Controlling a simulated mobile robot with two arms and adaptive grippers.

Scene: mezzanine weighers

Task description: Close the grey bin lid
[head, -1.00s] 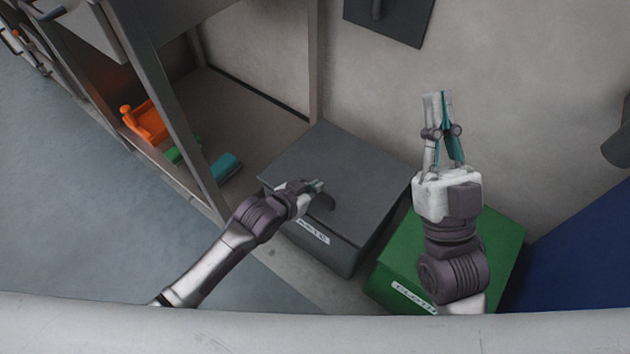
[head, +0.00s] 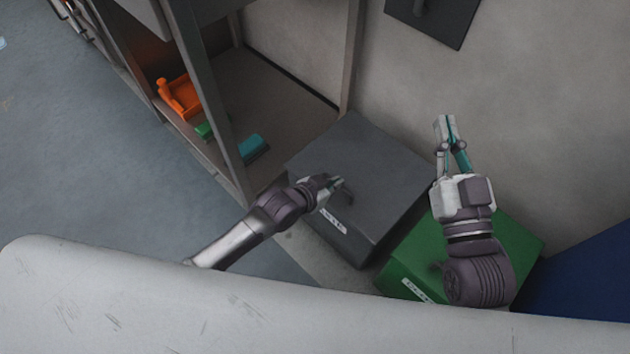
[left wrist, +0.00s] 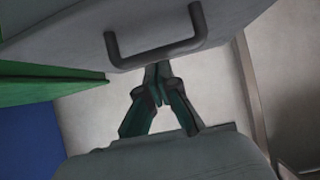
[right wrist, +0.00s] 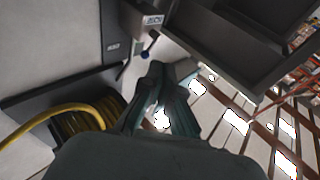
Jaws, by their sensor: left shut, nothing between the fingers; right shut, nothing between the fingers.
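The grey bin (head: 372,225) stands against the wall, with a label on its front. Its grey lid (head: 365,150) looks like a flat top over the bin; whether it is fully down I cannot tell. A dark handle (head: 348,194) is near the front edge, and shows large in the left wrist view (left wrist: 155,52). My left gripper (head: 338,184) is shut and empty beside the handle; its fingertips (left wrist: 157,75) appear just apart from it. My right gripper (head: 447,122) is shut and empty, raised in front of the wall; its fingertips (right wrist: 160,72) point away from the bin.
A green bin (head: 420,252) stands right of the grey one, and a blue surface (head: 585,285) lies beyond. Left is a shelf frame (head: 215,110) with orange (head: 180,97) and teal (head: 252,147) items. A dark panel (head: 432,18) hangs on the wall.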

